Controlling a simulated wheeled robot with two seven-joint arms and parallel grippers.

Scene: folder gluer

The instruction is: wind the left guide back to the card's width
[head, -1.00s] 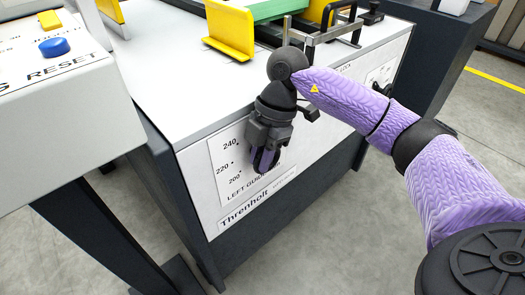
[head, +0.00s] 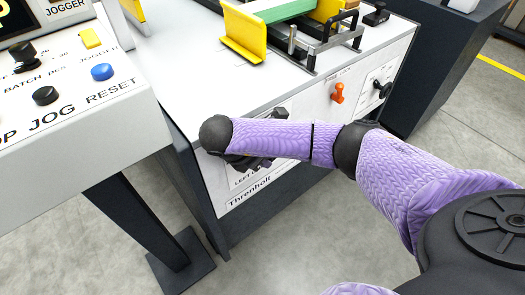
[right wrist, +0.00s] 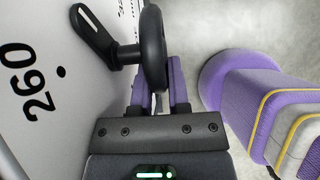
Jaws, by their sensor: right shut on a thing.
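The left guide's handwheel (right wrist: 153,48) is black, with a thin rim and a pointer arm (right wrist: 93,35) beside it on the white panel. My right gripper (right wrist: 157,88) is shut on the handwheel's rim, its purple fingers on either side. In the head view my right gripper (head: 250,161) is low on the machine's front, mostly hidden by my own arm, which also covers most of the dial scale. A yellow guide plate (head: 243,37) stands on the machine top, close to a green card stack (head: 277,8). My left gripper is not in view.
The control box (head: 75,110) with its knobs and buttons stands at the left. An orange lever (head: 338,93) and a black knob (head: 382,89) are on the front panel right of my arm. The floor in front is clear.

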